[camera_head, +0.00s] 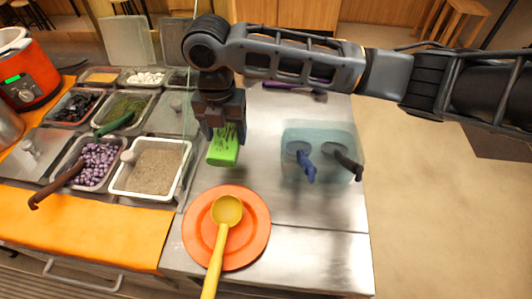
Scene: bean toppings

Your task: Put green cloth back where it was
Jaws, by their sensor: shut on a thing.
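The green cloth (224,150) is a bright green block-like shape with dark marks on its upper part. It hangs below my gripper (222,132), over the metal counter just right of the food trays. My gripper points down and is shut on the cloth. The fingertips partly cover the top of the cloth. I cannot tell whether the cloth's lower edge touches the counter.
An orange plate (256,247) with a yellow ladle (226,212) lies in front. A clear blue bin (322,134) with two utensils stands right. Trays of purple beans (97,163) and grain (152,170) are left. A red cooker (30,73) stands far left. The counter's front right is clear.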

